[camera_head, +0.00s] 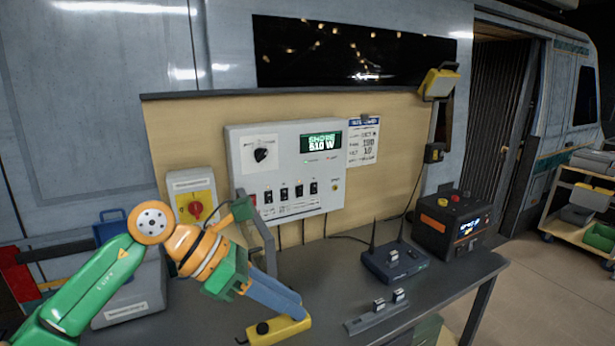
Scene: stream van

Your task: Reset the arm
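My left arm comes in from the lower left, green with orange joints. It reaches over the workbench, bent at an orange joint. My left gripper (276,295) is at its end, with blue-grey finger parts pointing down and right. They sit just above or behind a yellow block with a black knob (280,331); I cannot tell whether they touch. No held object shows, and the finger gap is not clear. My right arm and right gripper are not in view.
The dark workbench (345,285) holds a router (394,265), a black power unit (455,228) and a small rail with switches (376,314). A grey control panel (285,170) is on the wall behind. A red rotary switch (195,209) and grey upright bracket (262,240) are near my arm.

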